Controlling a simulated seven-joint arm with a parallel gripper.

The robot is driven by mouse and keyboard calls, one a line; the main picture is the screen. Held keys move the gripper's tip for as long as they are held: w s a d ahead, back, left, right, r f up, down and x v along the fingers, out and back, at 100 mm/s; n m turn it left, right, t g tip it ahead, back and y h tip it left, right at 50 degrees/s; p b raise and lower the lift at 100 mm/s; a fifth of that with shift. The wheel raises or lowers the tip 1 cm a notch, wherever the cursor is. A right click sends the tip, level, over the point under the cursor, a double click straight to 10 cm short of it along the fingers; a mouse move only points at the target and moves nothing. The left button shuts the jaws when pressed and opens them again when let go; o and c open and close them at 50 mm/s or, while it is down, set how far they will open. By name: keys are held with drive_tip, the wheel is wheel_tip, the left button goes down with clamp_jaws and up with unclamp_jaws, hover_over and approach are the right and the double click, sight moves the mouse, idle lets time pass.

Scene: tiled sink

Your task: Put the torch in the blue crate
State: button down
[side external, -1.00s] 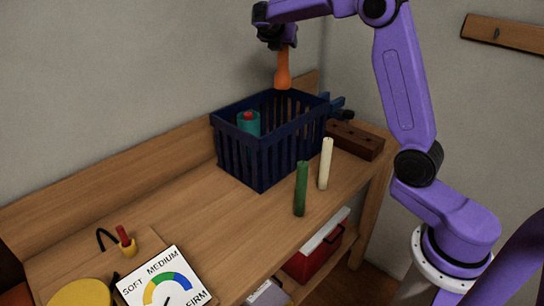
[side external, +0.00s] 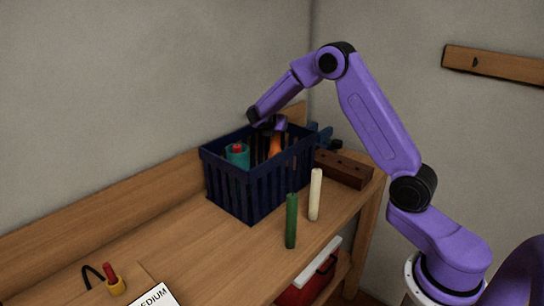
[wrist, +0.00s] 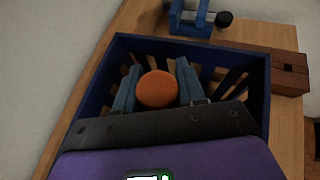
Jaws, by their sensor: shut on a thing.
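The orange torch (side external: 274,146) is upright and lowered into the blue crate (side external: 247,190), its lower part hidden by the crate's slatted wall. My gripper (side external: 275,130) is at the crate's rim and shut on the torch. In the wrist view, the torch's round orange end (wrist: 157,89) sits between the two fingers of my gripper (wrist: 156,86), inside the walls of the blue crate (wrist: 262,90). I cannot tell whether the torch touches the crate floor.
A teal cylinder with a red top (side external: 237,155) stands in the crate's left part. A green candle-like stick (side external: 291,220) and a cream one (side external: 315,195) stand in front. A brown wooden block (side external: 343,168) and a blue clamp (wrist: 190,22) are beyond the crate.

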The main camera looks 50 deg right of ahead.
sight(277, 141)
drive_tip(key=shift+f, duration=3.25)
drive_tip(key=c, duration=0.7)
unclamp_jaws()
drive_tip(key=shift+f, duration=0.1)
drive_tip(key=shift+o, duration=0.2)
drive_tip(key=v, duration=1.2)
